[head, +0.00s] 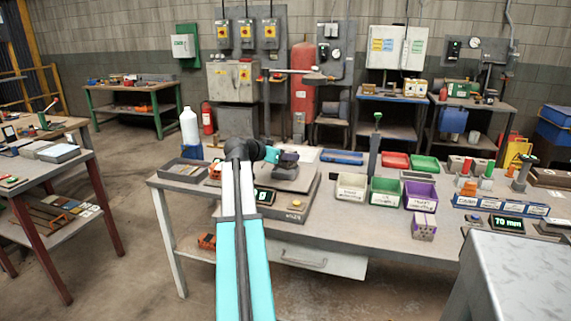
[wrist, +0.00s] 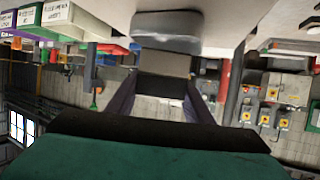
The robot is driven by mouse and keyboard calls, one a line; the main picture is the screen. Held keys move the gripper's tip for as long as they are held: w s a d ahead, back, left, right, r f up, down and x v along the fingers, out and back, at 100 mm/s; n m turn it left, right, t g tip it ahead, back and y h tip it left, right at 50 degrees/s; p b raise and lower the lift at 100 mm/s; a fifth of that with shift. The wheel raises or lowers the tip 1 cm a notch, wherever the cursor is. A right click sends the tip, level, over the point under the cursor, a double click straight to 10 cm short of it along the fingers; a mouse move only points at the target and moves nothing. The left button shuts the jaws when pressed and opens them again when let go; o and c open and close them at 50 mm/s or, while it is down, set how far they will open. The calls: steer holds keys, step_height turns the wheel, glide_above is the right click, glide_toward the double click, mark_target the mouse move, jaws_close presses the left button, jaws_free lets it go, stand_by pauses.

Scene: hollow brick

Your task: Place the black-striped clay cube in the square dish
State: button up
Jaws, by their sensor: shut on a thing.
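My gripper (head: 287,158) is over the back-left part of the workbench in the head view. In the wrist view its dark fingers (wrist: 160,98) close on both sides of a grey-brown block (wrist: 165,63) with a dark band on its near side. Separate stripes cannot be made out. A rounded grey thing (wrist: 168,28) lies just beyond the block, and I cannot tell whether they touch. A dark grey, shallow, square-looking tray (head: 178,179) stands at the bench's left end, left of my gripper. Another small brownish, marked block (head: 424,230) sits at the bench's front edge.
A flat grey device (head: 292,213) with a lit display lies under my arm. White (head: 351,190), green (head: 384,193) and purple (head: 420,197) bins stand to the right. A dark post (head: 375,150) rises behind them. A white bottle (head: 189,127) stands at the left.

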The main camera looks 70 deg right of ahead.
mark_target(285, 162)
steer(key=shift+w+d, duration=0.2)
steer(key=shift+d, duration=0.25)
steer(key=shift+a+f, duration=0.1)
steer(key=shift+f, duration=1.7)
